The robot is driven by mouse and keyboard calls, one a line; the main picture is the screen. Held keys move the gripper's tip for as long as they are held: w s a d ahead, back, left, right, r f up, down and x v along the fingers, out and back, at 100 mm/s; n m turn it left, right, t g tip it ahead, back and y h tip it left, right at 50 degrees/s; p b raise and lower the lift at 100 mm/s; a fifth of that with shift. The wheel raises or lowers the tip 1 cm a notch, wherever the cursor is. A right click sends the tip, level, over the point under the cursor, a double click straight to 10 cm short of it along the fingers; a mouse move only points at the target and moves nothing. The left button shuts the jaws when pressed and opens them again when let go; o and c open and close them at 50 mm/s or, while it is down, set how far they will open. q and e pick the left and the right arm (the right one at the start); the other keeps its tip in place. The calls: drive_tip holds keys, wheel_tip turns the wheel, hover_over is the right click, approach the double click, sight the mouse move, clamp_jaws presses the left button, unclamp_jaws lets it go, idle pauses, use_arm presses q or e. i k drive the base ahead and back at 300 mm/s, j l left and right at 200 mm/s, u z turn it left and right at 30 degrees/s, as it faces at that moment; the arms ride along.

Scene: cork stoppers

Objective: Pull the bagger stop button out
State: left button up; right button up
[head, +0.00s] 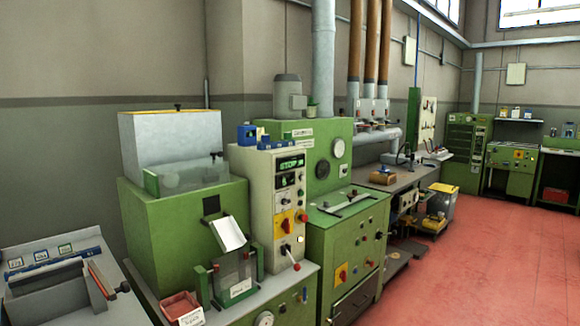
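A cream control cabinet (257,190) stands left of centre between two green machines. Its upper display (291,163) shows green letters that seem to read STOP and a number. A small red knob or button (301,215) sits low on its right side, beside a yellow plate with a red switch (285,224). I cannot tell which of these is the bagger stop button, or whether any button is pressed in or out. Neither of my grippers is in view.
A green machine with a pale hopper (172,140) and a chute (229,234) stands to the left. A red tray (180,305) lies at its front. A lower green cabinet (345,245) with knobs stands right of the panel. The red floor (470,265) is open at the right.

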sight(303, 219)
drive_tip(key=i+l, duration=0.2)
drive_tip(key=i, duration=0.15)
drive_tip(key=i+l+u, duration=0.1)
drive_tip(key=i, duration=0.3)
drive_tip(key=i+l, duration=0.25)
drive_tip(key=i+u, duration=0.05)
drive_tip(key=i, duration=0.05)
